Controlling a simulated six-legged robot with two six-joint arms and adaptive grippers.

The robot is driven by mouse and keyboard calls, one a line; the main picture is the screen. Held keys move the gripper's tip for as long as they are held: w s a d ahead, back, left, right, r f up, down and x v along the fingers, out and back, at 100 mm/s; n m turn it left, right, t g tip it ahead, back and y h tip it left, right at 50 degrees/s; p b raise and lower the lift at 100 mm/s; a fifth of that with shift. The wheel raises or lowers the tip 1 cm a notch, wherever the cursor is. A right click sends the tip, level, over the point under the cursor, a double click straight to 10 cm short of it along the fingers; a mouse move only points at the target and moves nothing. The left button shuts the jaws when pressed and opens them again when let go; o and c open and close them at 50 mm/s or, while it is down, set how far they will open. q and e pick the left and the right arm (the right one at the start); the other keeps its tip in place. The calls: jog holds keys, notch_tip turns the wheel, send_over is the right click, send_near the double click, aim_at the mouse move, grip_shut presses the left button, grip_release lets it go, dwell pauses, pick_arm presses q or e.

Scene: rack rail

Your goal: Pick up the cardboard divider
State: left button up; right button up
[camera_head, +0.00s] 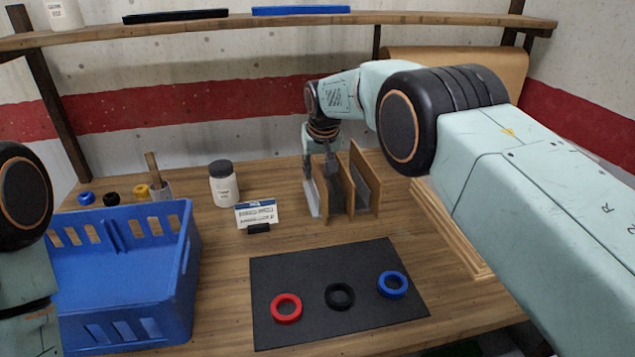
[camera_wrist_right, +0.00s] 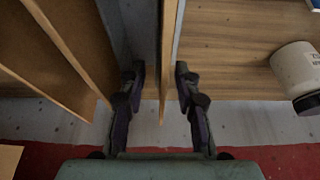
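Several thin upright panels, brown and grey, stand in a rack (camera_head: 366,178) at the middle back of the table. I cannot tell for certain which one is the cardboard divider. My right gripper (camera_head: 322,170) reaches down over the left part of the rack. In the right wrist view my right gripper (camera_wrist_right: 160,82) is open, one finger on each side of a thin brown panel (camera_wrist_right: 168,45). A gap shows between the left finger and the panel; the right finger is close to it. Only part of my left arm shows at the left edge; its gripper is out of view.
A blue crate (camera_head: 185,262) stands at left. A white bottle (camera_head: 224,187) and a small card (camera_head: 257,213) stand left of the rack. A dark mat (camera_head: 310,262) with red, black and blue rings lies in front. A shelf (camera_head: 225,27) runs above.

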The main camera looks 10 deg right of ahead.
jog(key=shift+s+a+r, duration=0.2)
jog(key=shift+a+r, duration=0.05)
jog(key=shift+w+d+f, duration=0.2)
jog(key=shift+f, duration=0.05)
jog(key=c, duration=0.4)
jog(key=shift+a+r, duration=0.1)
grip_shut()
jog(key=shift+s+a+r, duration=0.1)
jog(key=shift+s, duration=0.05)
